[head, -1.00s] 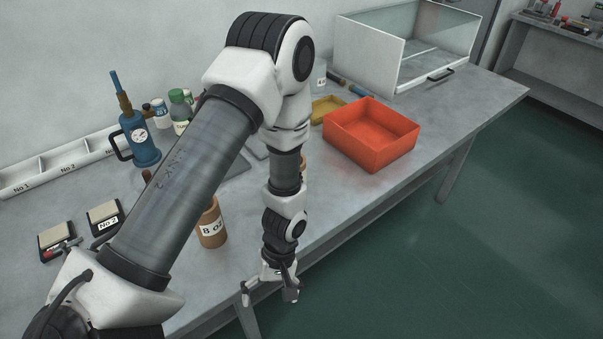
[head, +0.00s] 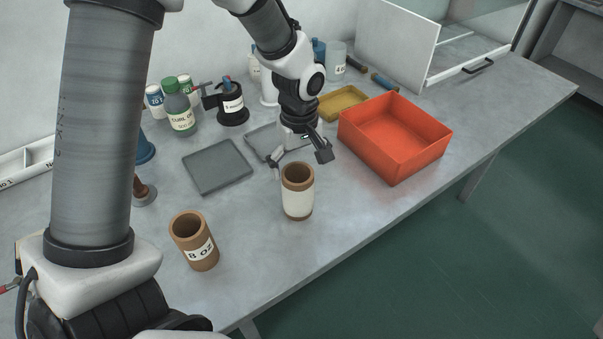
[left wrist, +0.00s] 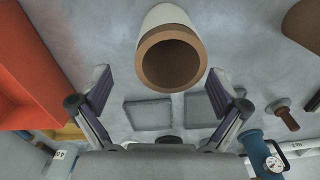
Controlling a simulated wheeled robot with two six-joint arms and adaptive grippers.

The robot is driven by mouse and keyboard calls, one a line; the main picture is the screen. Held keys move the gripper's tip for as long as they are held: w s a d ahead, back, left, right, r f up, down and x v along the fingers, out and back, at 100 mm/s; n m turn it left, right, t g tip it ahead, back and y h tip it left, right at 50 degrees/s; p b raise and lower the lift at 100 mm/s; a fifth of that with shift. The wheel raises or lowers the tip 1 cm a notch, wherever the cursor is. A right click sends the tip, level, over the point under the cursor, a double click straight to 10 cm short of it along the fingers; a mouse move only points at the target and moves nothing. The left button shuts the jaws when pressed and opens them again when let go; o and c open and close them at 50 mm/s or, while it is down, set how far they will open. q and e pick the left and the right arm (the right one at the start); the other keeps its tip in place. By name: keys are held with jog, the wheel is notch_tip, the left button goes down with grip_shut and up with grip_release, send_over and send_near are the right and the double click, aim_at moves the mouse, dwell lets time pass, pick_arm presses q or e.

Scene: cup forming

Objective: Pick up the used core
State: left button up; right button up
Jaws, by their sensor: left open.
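A brown tube with a broad pale band (head: 298,197) stands upright near the table's front edge; it looks like a core. In the left wrist view its round brown open end (left wrist: 150,62) lies ahead of the fingers. My left gripper (head: 299,157) is open and empty, just above and behind the tube's top in the head view. The fingers are spread wider than the tube and I see no contact. A second brown tube (head: 188,228), labelled 8 oz, stands to the left. My right gripper is not in view.
An orange open bin (head: 405,165) stands to the right, with a yellow tray (head: 338,103) behind it. Grey flat trays (head: 217,168) lie behind the tubes. Bottles (head: 180,112) and a dark holder (head: 233,118) stand at the back. The front table strip between the tubes is clear.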

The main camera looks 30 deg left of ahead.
aim_at(298, 190)
pick_arm(q)
jog(key=shift+s+d+f, duration=0.15)
jog(key=shift+s+f, duration=0.2)
jog(key=shift+s, duration=0.3)
jog(key=shift+s+d+f, duration=0.15)
jog(key=shift+s+f, duration=0.15)
jog(key=shift+s, duration=0.3)
jog(key=f, duration=0.2)
jog(key=w+f+p, duration=0.1)
jog(key=f, duration=0.2)
jog(key=shift+w+a+f, duration=0.1)
jog(key=shift+w+a, duration=0.05)
jog(key=shift+w, duration=0.05)
jog(key=shift+s, duration=0.15)
jog(key=shift+s+r, duration=0.15)
jog(key=shift+r, duration=0.1)
jog(key=shift+c, duration=1.1)
jog(key=c, duration=0.9)
